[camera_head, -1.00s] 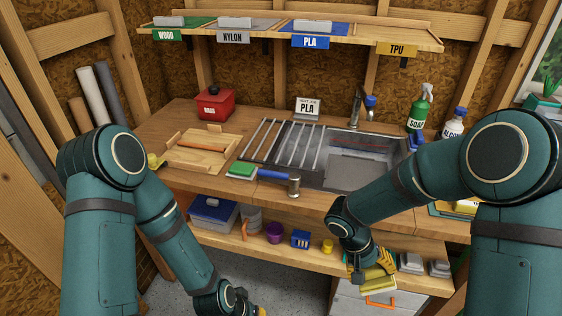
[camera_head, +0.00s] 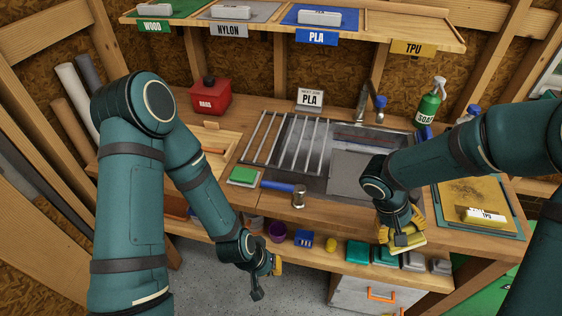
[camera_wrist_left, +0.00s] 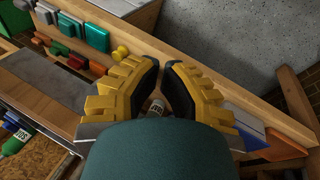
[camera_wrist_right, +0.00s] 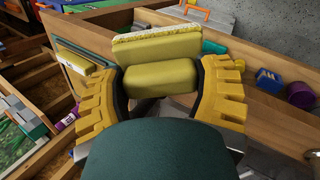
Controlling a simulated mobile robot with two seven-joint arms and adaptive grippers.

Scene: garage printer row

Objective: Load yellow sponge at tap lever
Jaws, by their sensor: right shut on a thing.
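The yellow sponge (camera_head: 408,244) is in my right gripper (camera_head: 402,228), in front of the workbench edge below the sink. In the right wrist view the sponge (camera_wrist_right: 160,80) sits between the two fingers of my right gripper (camera_wrist_right: 160,70). A similar yellow block with a pale rough edge (camera_wrist_right: 157,44) shows just beyond it; I cannot tell whether they are joined. The tap (camera_head: 362,98) with its blue lever (camera_head: 380,102) stands behind the sink (camera_head: 352,172). My left gripper (camera_head: 272,270) hangs empty by the lower shelf; its fingertips (camera_wrist_left: 162,62) nearly meet.
A yellow plate with a TPU box (camera_head: 485,214) lies at right. Small items fill the lower shelf (camera_head: 345,258).

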